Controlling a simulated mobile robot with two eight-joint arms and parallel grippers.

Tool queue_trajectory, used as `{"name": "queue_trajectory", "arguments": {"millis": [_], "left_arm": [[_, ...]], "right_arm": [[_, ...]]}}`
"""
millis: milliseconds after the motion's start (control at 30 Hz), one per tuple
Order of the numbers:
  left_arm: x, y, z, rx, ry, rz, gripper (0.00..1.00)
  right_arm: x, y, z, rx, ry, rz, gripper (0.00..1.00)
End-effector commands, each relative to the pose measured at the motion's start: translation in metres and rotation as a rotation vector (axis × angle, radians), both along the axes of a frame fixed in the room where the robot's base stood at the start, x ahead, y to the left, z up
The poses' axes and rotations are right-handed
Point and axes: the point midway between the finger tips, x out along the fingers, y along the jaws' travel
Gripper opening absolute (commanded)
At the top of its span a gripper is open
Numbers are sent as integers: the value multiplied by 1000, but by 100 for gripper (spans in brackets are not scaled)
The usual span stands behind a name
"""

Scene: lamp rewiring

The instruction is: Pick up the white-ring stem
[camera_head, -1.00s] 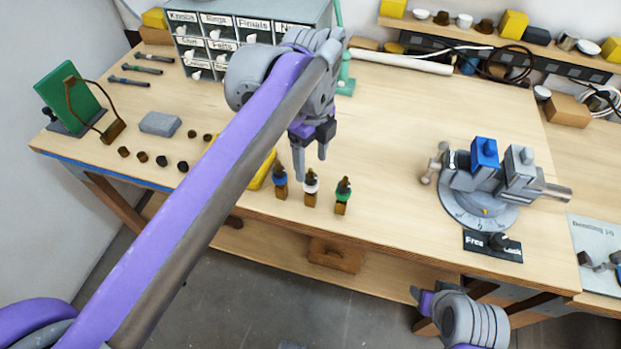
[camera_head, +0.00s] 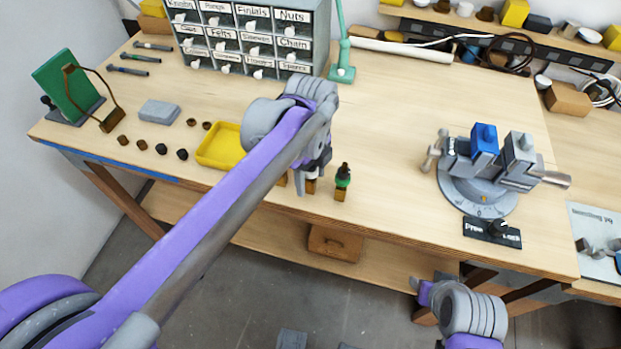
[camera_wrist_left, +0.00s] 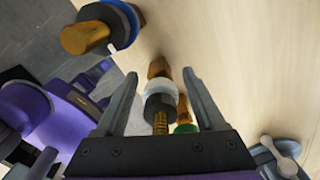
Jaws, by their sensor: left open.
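The white-ring stem (camera_wrist_left: 160,88) stands upright on the bench with a brown block at its base. It is between the two fingers of my left gripper (camera_wrist_left: 160,74), which is open around it; I see gaps on both sides. In the head view the left gripper (camera_head: 312,178) is low over the stem and hides most of it. The green-ring stem (camera_head: 343,179) stands just to the right. The blue-ring stem (camera_wrist_left: 108,28) shows in the wrist view and is mostly hidden in the head view. My right gripper (camera_head: 424,292) is low, in front of the bench; its fingers are unclear.
A yellow tray (camera_head: 220,146) lies left of the stems. A grey vise with a blue block (camera_head: 484,141) stands on a round base at the right. A drawer cabinet (camera_head: 250,42) and green lamp post (camera_head: 342,40) stand behind. The bench middle is clear.

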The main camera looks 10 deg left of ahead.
Motion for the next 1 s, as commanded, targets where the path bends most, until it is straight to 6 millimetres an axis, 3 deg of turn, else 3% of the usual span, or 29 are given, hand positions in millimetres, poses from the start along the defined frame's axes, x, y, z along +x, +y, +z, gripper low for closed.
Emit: {"name": "queue_trajectory", "arguments": {"millis": [67, 433, 1000], "left_arm": [[0, 0, 0, 0, 0, 0, 66], [0, 0, 0, 0, 0, 0, 0], [0, 0, 4, 0, 0, 0, 0]], "right_arm": [[0, 0, 0, 0, 0, 0, 50], [0, 0, 0, 0, 0, 0, 50], [0, 0, 0, 0, 0, 0, 50]]}}
